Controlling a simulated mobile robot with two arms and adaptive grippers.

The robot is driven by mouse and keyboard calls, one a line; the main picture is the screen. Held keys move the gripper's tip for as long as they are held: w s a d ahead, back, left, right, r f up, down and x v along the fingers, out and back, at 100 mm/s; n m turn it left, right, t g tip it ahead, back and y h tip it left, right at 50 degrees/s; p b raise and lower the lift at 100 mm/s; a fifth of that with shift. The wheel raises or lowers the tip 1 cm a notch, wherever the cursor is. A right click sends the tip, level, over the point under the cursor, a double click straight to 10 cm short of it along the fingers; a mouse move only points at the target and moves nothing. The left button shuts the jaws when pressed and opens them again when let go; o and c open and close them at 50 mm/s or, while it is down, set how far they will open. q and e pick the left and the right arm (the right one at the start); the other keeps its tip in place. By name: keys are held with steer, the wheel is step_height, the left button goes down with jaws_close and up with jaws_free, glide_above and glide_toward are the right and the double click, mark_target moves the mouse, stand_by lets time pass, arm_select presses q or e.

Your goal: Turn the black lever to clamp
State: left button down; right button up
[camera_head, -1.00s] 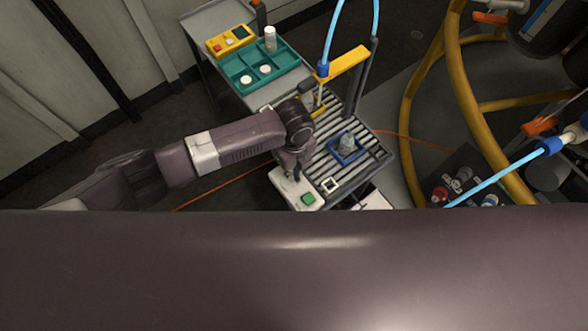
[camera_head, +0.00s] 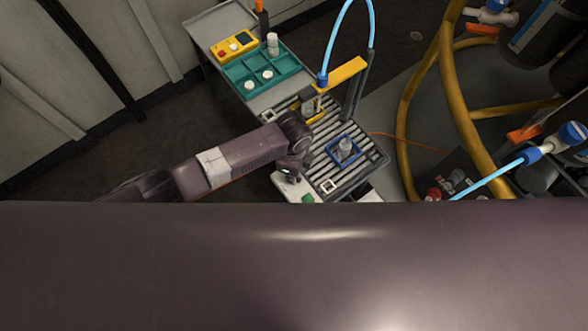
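My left gripper (camera_head: 290,175) points down over the near left corner of the roller table, above a white box (camera_head: 287,188) with a green button (camera_head: 308,198). It is small and dark, and its finger opening cannot be made out. A yellow upright frame (camera_head: 342,74) stands over the rollers, with a yellow holder (camera_head: 313,112) and a grey part (camera_head: 312,104) below it. A small dark block (camera_head: 307,93) beside the frame may be the black lever; I cannot tell. A blue frame (camera_head: 334,159) holds another grey part (camera_head: 345,147). My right gripper is out of view.
A teal tray (camera_head: 239,75) with white pieces stands behind on the grey bench, beside a yellow control box (camera_head: 234,45). A blue hose (camera_head: 336,35) rises from the frame. Yellow pipes (camera_head: 408,105) stand right. My own body covers the bottom.

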arm_select(q)
steer(key=n, duration=0.1)
steer(key=n+p, duration=0.2)
steer(key=shift+s+r+n, duration=0.2)
steer(key=shift+s+n, duration=0.05)
steer(key=shift+n, duration=0.15)
steer(key=n+p, duration=0.2)
steer(key=n, duration=0.1)
steer(key=shift+s, duration=0.15)
steer(key=n+p, duration=0.1)
steer(key=n, duration=0.2)
steer(key=shift+s+f+n+p, duration=0.1)
steer(key=shift+n+p, duration=0.3)
steer(key=shift+n, duration=0.3)
steer(key=c, duration=2.3)
jaws_free()
